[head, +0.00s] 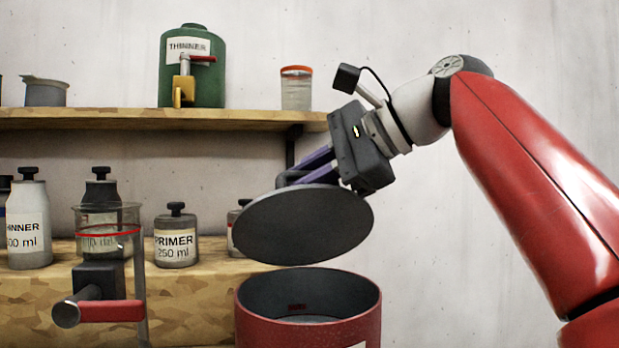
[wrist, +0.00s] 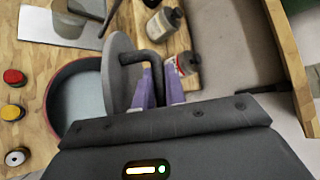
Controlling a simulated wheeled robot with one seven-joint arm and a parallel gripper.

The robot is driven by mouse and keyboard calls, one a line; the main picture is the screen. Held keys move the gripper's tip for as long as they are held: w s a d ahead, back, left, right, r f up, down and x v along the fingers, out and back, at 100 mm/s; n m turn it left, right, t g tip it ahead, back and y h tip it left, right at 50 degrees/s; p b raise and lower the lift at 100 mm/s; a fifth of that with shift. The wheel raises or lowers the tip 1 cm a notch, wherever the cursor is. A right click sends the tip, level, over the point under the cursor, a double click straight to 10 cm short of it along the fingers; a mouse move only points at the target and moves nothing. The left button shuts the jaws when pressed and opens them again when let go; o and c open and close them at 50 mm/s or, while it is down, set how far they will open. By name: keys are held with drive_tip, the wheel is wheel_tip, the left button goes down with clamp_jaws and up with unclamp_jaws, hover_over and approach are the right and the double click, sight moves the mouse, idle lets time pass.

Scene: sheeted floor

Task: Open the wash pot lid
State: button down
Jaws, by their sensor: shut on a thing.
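The wash pot (head: 308,318) is a red drum with an open top, at the lower middle of the head view. Its rim and pale inside also show in the wrist view (wrist: 72,103). The round dark grey lid (head: 303,225) is tilted above the pot, apart from its rim, with its underside facing the head camera. My gripper (head: 300,175) has purple fingers shut on the lid's bar handle (wrist: 145,57). The lid partly covers the pot in the wrist view. The fingers partly hide the handle.
A bench left of the pot holds a PRIMER bottle (head: 176,240), a THINNER bottle (head: 27,222) and a beaker (head: 108,222) near a red-handled device (head: 110,310). A shelf (head: 150,119) above carries a green THINNER can (head: 193,70) and a jar (head: 296,88).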

sight(335, 185)
drive_tip(key=shift+w+a+r, duration=0.1)
drive_tip(key=shift+w, duration=0.1)
idle(0.4)
drive_tip(key=c, duration=1.5)
unclamp_jaws()
drive_tip(key=shift+o, duration=0.2)
drive_tip(key=v, duration=0.4)
drive_tip(key=shift+d+r, duration=0.2)
drive_tip(key=s+d, duration=0.4)
drive_tip(key=d, duration=0.7)
drive_tip(key=shift+s+d+b, duration=0.15)
drive_tip(key=shift+d+b, duration=0.2)
drive_tip(key=shift+b, duration=0.05)
